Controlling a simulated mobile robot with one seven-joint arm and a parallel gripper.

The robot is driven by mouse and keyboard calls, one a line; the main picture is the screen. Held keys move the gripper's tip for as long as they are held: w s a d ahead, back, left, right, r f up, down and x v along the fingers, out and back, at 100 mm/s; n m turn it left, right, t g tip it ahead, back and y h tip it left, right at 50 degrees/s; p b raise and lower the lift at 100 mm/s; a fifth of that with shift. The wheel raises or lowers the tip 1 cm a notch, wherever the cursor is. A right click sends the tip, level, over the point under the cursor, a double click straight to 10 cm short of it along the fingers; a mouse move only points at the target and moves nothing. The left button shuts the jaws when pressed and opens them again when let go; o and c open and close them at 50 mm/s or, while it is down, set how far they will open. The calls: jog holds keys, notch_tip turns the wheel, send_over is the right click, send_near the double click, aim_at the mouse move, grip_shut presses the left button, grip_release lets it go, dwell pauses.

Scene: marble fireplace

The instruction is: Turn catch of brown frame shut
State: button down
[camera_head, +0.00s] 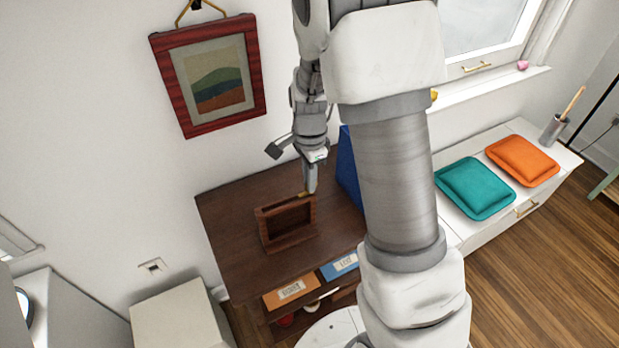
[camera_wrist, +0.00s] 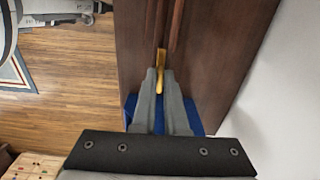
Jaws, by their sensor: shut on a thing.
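The brown frame (camera_head: 288,238) stands upright on the dark wooden cabinet, below the framed picture. It is a small open wooden frame. In the wrist view its upper edges show as reddish-brown strips (camera_wrist: 177,22). A brass-coloured catch (camera_head: 304,194) sits at its top right; it also shows in the wrist view (camera_wrist: 160,60) as a narrow yellow bar. My gripper (camera_head: 310,190) points down at the frame's top right corner. In the wrist view my gripper (camera_wrist: 160,74) is shut on the catch, with the fingers hiding part of it.
The dark cabinet top (camera_head: 235,215) is clear left of the frame. A blue object (camera_head: 349,165) stands close to the right, partly hidden by my arm. The wall with a red-framed picture (camera_head: 254,70) is behind. Cushions lie on a white bench (camera_head: 463,228) at right.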

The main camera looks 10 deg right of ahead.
dwell(0.5)
jog(key=c, duration=0.9)
grip_release()
jog(key=shift+c, duration=0.2)
notch_tip(320, 180, up, 17)
jog(key=shift+r+p, duration=0.2)
jog(key=shift+p, duration=0.25)
jog(key=s+r+n+t, duration=0.2)
jog(key=s+r+n, duration=0.1)
jog(key=s+n, duration=0.4)
jog(key=s+r+n+t, duration=0.3)
jog(key=s+n, duration=0.5)
jog(key=s, duration=0.4)
jog(key=shift+s+d+r+t, duration=0.2)
jog(key=shift+d+r+t, duration=0.1)
